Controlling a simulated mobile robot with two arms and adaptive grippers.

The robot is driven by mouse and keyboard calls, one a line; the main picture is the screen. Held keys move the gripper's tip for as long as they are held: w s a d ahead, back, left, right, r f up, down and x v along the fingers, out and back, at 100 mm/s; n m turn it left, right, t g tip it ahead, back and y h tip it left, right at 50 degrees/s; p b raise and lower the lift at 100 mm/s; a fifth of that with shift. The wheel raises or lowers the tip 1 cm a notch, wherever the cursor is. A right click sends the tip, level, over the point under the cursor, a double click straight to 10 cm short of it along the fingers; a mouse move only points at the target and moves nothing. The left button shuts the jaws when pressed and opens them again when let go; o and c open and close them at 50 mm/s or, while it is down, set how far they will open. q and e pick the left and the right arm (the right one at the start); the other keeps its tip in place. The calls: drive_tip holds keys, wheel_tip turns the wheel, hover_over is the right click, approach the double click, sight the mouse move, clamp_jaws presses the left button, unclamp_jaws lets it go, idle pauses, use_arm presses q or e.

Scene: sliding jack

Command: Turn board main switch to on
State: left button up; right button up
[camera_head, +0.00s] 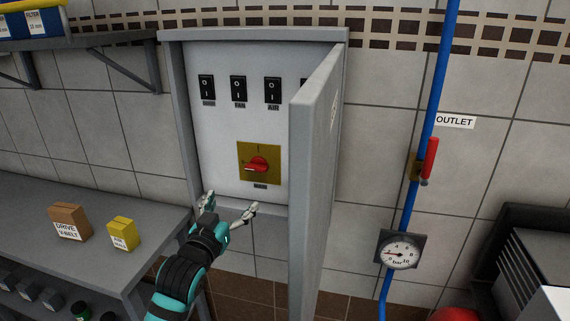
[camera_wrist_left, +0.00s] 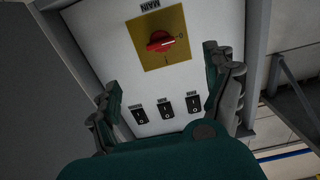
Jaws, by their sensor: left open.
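The main switch (camera_head: 259,164) is a red rotary knob on a yellow plate, low inside the grey board. Its handle lies roughly sideways, along the line of the 0 mark, with the I mark at the top. It also shows upside down in the left wrist view (camera_wrist_left: 160,41). My left gripper (camera_head: 229,203) is open and empty, below and in front of the switch, with its fingers pointing at the board. In the left wrist view, its fingers (camera_wrist_left: 162,80) stand wide apart, with the knob beyond them. My right gripper is not in view.
The board door (camera_head: 313,170) stands open on the right of the switch. Several black rocker switches (camera_head: 239,89) sit above the knob. A shelf (camera_head: 140,240) with boxes is at the left. A blue pipe (camera_head: 430,120) with a red valve handle and gauge (camera_head: 399,250) is at the right.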

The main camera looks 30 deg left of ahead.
sight(255, 168)
use_arm(q)
drive_tip(key=p+x, duration=0.1)
drive_tip(key=x, duration=0.4)
drive_tip(key=p+x, duration=0.1)
drive_tip(key=x, duration=0.5)
drive_tip(key=p+x, duration=0.2)
drive_tip(key=x, duration=0.4)
drive_tip(key=shift+a+r, duration=0.15)
drive_tip(key=shift+r, duration=0.25)
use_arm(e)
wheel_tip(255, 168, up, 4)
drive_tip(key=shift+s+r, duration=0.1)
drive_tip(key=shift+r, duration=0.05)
use_arm(q)
drive_tip(key=shift+s, duration=0.1)
drive_tip(key=c, duration=0.9)
drive_tip(key=shift+c, duration=1.4)
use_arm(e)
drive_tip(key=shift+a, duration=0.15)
